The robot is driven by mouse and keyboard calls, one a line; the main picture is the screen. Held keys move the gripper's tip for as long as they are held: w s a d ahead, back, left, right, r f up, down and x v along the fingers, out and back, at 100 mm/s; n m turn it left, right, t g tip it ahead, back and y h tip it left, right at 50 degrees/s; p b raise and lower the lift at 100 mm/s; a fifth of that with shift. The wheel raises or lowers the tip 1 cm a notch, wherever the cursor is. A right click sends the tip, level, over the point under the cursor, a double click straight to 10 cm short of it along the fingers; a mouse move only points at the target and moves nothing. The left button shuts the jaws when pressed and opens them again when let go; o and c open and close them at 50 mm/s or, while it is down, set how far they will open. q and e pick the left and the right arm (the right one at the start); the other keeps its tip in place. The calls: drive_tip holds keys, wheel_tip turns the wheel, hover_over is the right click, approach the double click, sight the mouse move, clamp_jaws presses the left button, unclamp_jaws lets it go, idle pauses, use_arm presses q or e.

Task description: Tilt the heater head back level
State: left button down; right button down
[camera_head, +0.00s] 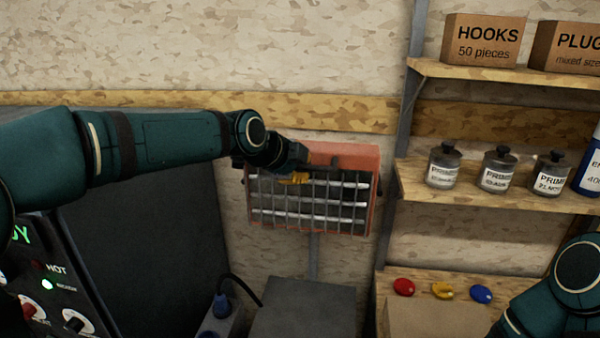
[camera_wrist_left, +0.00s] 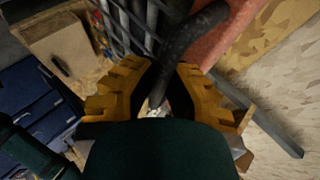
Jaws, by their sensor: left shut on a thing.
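The heater head (camera_head: 372,190) is an orange-red box with a barred grille, on a grey post against the back wall. Its top and grille both show in the head view; its exact tilt is hard to judge. Its red casing (camera_wrist_left: 228,35) and grille bars also show in the left wrist view. My left gripper (camera_head: 294,178) is at the upper left of the grille. In the left wrist view its yellow fingers (camera_wrist_left: 163,78) are shut on a dark curved handle (camera_wrist_left: 190,35) at the heater. My right arm shows at the lower right, but its gripper is out of view.
Shelves at the right hold labelled boxes (camera_head: 483,40) and several lidded jars (camera_head: 497,172). Red, yellow and blue knobs (camera_head: 481,294) sit at the lower right. A control panel (camera_head: 50,290) stands at the lower left, and a grey box (camera_head: 305,310) is below the heater.

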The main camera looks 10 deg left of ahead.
use_arm(q)
drive_tip(key=shift+w+r, duration=0.1)
drive_tip(key=shift+r, duration=0.2)
drive_tip(key=c, duration=1)
unclamp_jaws()
drive_tip(key=shift+d+f, duration=0.1)
drive_tip(key=v, duration=1.2)
